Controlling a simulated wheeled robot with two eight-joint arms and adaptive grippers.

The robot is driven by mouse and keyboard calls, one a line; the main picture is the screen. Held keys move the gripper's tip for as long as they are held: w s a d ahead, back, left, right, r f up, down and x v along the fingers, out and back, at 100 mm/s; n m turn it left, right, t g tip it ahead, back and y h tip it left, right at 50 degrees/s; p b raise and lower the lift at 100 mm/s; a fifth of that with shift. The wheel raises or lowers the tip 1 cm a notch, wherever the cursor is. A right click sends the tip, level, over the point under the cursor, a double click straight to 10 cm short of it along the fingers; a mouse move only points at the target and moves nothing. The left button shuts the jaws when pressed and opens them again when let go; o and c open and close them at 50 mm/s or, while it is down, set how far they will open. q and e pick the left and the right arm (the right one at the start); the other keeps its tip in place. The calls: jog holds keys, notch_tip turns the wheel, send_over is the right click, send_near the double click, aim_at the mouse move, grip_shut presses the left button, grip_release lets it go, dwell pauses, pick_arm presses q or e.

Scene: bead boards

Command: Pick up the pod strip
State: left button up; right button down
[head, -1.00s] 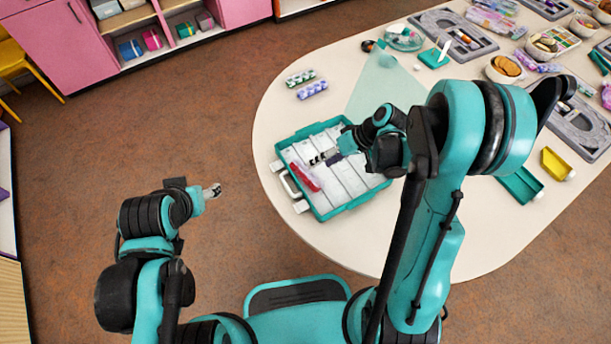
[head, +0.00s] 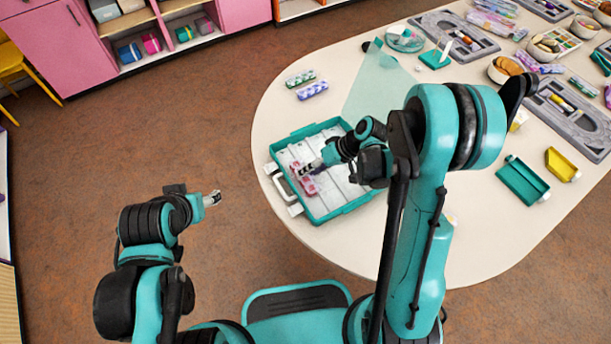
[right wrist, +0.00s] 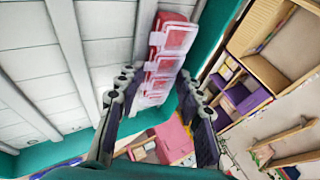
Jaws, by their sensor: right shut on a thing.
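The pod strip (head: 307,185) is pinkish red with a row of clear-lidded compartments. It lies at the left side of the teal-rimmed tray (head: 356,205), partly covered by my right gripper (head: 306,170). In the right wrist view the strip (right wrist: 168,52) runs between the two dark fingers of the right gripper (right wrist: 157,88), which is shut on it. I cannot tell whether the strip is clear of the tray floor. My left gripper (head: 213,199) is off the table at the left, over the floor, and too small to read.
A green strip (head: 300,79) and a purple strip (head: 312,90) lie behind the tray. Bowls and grey boards line the back right. The table front is clear.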

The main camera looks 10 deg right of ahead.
jog(key=shift+d+f, duration=0.15)
jog(key=shift+w+r+p, duration=0.15)
jog(key=shift+r+p, duration=0.2)
jog(key=shift+r, duration=0.15)
jog(key=r, duration=0.1)
jog(key=r+p, duration=0.1)
jog(key=s+r+p, duration=0.1)
jog(key=r, duration=0.1)
jog(key=shift+a, duration=0.25)
jog(key=s+a+r+p, duration=0.35)
jog(key=s+r, duration=0.25)
jog(key=s, duration=0.3)
jog(key=m+t, duration=0.1)
jog(key=m, duration=0.1)
send_near(310, 177)
jog(key=shift+w+d+r, duration=0.4)
jog(key=shift+d+r, duration=0.1)
jog(key=shift+r, duration=0.05)
jog(key=shift+w+d+r, duration=0.35)
jog(key=shift+d+r, duration=0.2)
